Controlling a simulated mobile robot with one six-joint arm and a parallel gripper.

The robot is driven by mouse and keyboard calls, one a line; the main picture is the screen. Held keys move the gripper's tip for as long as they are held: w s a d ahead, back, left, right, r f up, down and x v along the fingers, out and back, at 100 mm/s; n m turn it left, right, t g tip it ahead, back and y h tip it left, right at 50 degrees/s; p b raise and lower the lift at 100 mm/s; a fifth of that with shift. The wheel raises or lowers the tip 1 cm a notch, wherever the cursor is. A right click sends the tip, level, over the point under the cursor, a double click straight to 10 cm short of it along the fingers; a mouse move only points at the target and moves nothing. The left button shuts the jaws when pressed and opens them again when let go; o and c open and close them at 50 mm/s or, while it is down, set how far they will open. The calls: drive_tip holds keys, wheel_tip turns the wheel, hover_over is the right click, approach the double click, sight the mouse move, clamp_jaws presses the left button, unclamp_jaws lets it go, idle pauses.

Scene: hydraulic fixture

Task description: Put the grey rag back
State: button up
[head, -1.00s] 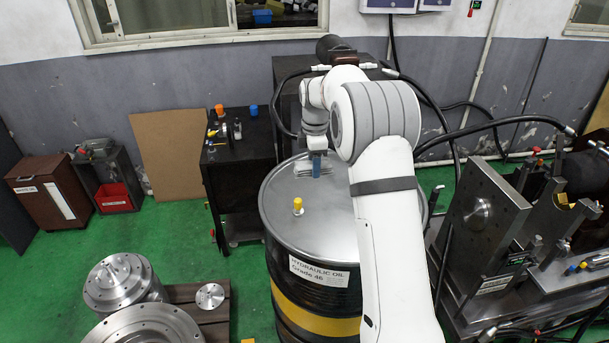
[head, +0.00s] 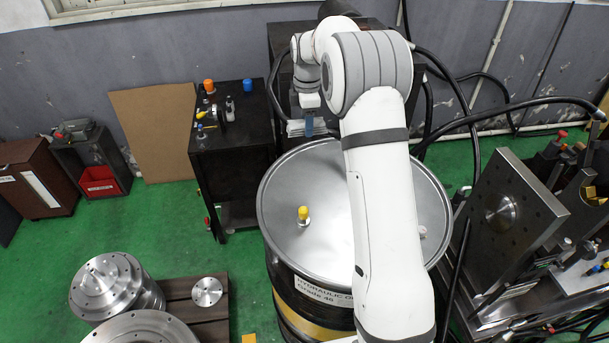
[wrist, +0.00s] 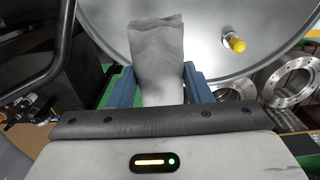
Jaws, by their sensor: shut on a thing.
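The grey rag (wrist: 155,50) is folded and hangs between the two blue fingers of my gripper (wrist: 160,82) in the wrist view. My gripper is shut on it. In the head view my gripper (head: 309,126) is at the far rim of the oil drum (head: 335,205), left of my forearm. The rag is hard to make out there. In the wrist view the rag overlaps the drum's lid (wrist: 205,35); I cannot tell its height above it.
A yellow-capped fitting (head: 303,214) stands on the lid. A black cabinet (head: 232,150) with small bottles and an orange cap is left of the drum. A red bin (head: 102,182) sits at the far left. Metal flanges (head: 115,285) lie at front left. A steel fixture (head: 510,215) is at right.

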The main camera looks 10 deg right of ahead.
drive_tip(key=shift+d+f+b, duration=0.15)
drive_tip(key=shift+f+b, duration=0.2)
drive_tip(key=shift+f, duration=0.6)
drive_tip(key=shift+s+f+b, duration=0.25)
drive_tip(key=shift+s+b, duration=0.05)
drive_tip(key=shift+b, duration=0.15)
drive_tip(key=b, duration=0.7)
approach(307, 181)
wheel_tip(307, 181, down, 6)
drive_tip(key=shift+f+p, duration=0.2)
drive_tip(key=shift+p, duration=0.6)
drive_tip(key=shift+f, duration=0.1)
drive_tip(key=shift+f, duration=0.15)
drive_tip(key=o, duration=1.1)
drive_tip(key=shift+c, duration=0.2)
